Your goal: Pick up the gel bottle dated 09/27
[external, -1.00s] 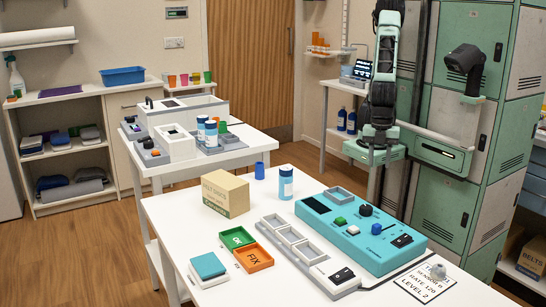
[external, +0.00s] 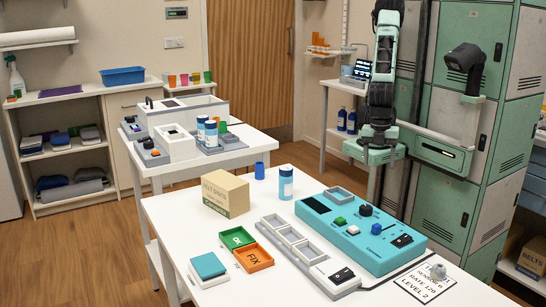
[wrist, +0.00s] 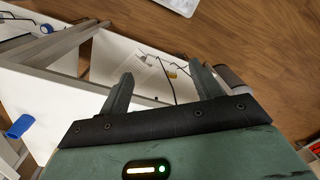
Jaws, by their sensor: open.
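A white bottle with blue bands (external: 286,183) stands upright on the front white table. Two similar blue-and-white bottles stand close together on the rear table, one nearer (external: 211,135) and one behind it (external: 201,128). Two dark blue bottles (external: 342,120) stand on the far table by the lockers. No date is legible on any of them. My gripper (wrist: 160,75) is open and empty, with its fingers apart in the wrist view. In the external view it hangs in front of the lockers, behind the front table and away from the bottles.
Lockers (external: 470,150) stand close to my arm. In the wrist view, cables (wrist: 172,85) cross a white surface.

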